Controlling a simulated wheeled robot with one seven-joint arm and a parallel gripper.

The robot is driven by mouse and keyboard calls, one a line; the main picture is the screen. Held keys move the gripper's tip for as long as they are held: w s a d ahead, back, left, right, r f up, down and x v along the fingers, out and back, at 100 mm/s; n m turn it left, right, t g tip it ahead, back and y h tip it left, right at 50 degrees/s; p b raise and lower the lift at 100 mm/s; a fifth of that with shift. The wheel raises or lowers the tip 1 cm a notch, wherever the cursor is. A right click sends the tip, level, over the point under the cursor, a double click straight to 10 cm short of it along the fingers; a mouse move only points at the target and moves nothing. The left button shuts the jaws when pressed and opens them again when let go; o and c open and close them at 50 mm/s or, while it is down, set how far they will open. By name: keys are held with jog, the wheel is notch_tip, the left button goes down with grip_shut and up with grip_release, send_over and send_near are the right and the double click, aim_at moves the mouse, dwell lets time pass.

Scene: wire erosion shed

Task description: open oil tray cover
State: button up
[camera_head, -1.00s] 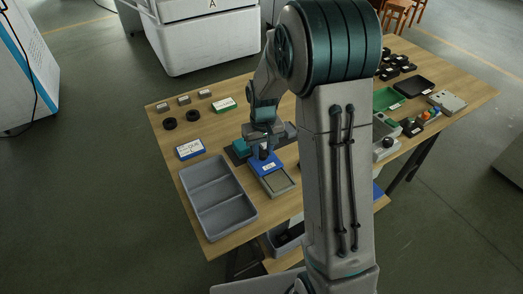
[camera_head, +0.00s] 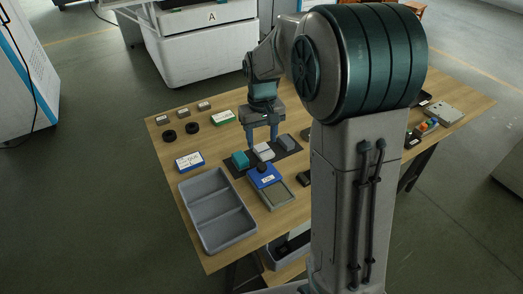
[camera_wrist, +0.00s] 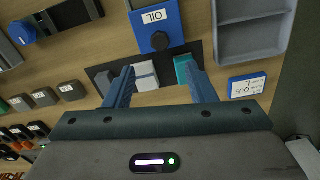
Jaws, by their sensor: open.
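The oil tray has a blue cover (camera_head: 265,180) with a black knob (camera_head: 262,167); a grey open-looking section (camera_head: 279,196) adjoins its near side. In the wrist view the blue cover (camera_wrist: 153,17), labelled OIL, lies at top centre with its knob (camera_wrist: 160,41) toward my gripper. My gripper (camera_head: 263,143) is open and empty, pointing down behind the cover, over the dark mat (camera_head: 289,152). In the wrist view the fingertips of my gripper (camera_wrist: 157,69) frame a light grey block (camera_wrist: 145,76) and point toward the knob, apart from it.
A teal block (camera_head: 240,160) and a darker grey block (camera_head: 286,142) flank the light one on the mat. A grey compartment bin (camera_head: 236,238) lies front left. A blue-edged label box (camera_head: 190,162) and black rings (camera_head: 192,128) lie left. My arm hides much of the table's right.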

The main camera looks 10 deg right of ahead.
notch_tip(320, 180, up, 3)
jog(key=shift+r, duration=0.2)
dwell(0.4)
jog(key=s+d+r+m+t+p, duration=0.1)
jog(key=s+r, duration=0.1)
jog(key=s, duration=0.8)
jog(key=s+d+r+m+t+p, duration=0.1)
jog(key=s+r+p, duration=0.1)
jog(key=s, duration=0.9)
jog(key=shift+d+r+t, duration=0.25)
jog(key=shift+r+t, duration=0.15)
jog(key=shift+r, duration=0.05)
